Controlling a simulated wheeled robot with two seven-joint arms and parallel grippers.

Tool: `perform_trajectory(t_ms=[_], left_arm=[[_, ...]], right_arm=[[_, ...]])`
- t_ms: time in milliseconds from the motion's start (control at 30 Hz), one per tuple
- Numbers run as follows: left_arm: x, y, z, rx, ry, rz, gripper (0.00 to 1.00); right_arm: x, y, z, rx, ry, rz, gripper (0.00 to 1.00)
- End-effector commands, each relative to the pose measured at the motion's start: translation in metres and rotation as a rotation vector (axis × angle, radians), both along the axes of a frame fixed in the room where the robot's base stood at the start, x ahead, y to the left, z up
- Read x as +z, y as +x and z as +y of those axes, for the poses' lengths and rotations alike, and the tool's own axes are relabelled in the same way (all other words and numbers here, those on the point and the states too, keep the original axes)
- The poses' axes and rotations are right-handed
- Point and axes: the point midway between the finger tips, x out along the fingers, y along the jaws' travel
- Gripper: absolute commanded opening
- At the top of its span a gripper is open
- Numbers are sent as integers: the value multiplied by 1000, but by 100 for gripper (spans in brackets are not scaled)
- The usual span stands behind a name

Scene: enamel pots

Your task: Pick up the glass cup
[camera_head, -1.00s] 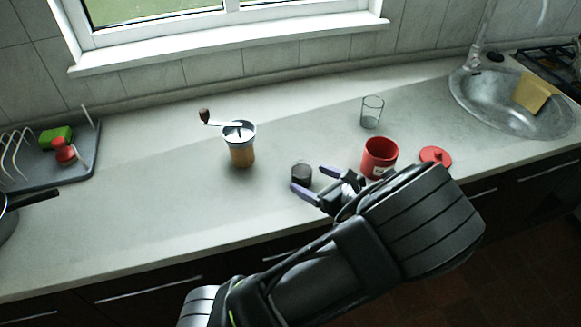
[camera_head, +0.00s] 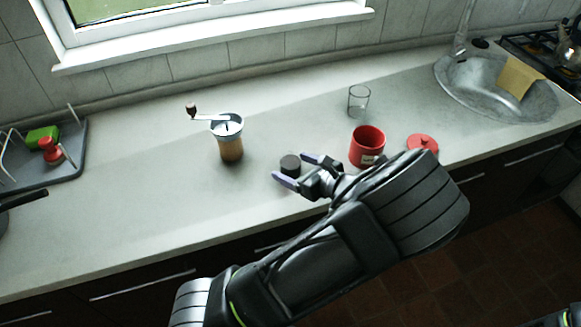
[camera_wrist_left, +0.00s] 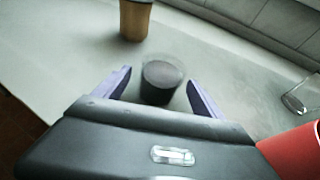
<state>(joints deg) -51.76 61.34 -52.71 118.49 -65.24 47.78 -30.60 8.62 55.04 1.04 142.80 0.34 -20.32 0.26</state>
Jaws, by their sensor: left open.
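A clear glass cup (camera_head: 358,101) stands upright on the counter behind a red mug (camera_head: 367,147). In the left wrist view the glass cup (camera_wrist_left: 300,97) shows at the right edge, beyond the red mug (camera_wrist_left: 295,150). My left gripper (camera_head: 290,166) is open, to the left of the red mug and well in front of the glass cup. Its fingers lie on either side of a small dark round container (camera_wrist_left: 160,82), with nothing gripped. My right gripper is out of view.
A coffee grinder (camera_head: 230,147) stands left of the gripper. A red lid (camera_head: 422,144) lies right of the mug. The sink (camera_head: 480,85) is at the back right, a dish rack (camera_head: 45,170) at the left. The counter between grinder and glass is clear.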

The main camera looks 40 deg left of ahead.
Motion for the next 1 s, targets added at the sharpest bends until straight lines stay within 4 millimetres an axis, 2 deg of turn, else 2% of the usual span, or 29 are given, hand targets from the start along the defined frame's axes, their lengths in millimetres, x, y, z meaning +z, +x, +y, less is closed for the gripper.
perform_trajectory(t_ms=[200,300,933,1000], left_arm=[[-10,6,30,2,2,2,80],[-14,8,38,0,2,2,80],[-16,8,39,0,0,0,80],[-16,9,39,0,0,0,74]], right_arm=[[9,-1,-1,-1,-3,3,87],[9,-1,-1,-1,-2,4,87],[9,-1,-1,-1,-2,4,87],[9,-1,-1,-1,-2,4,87]])
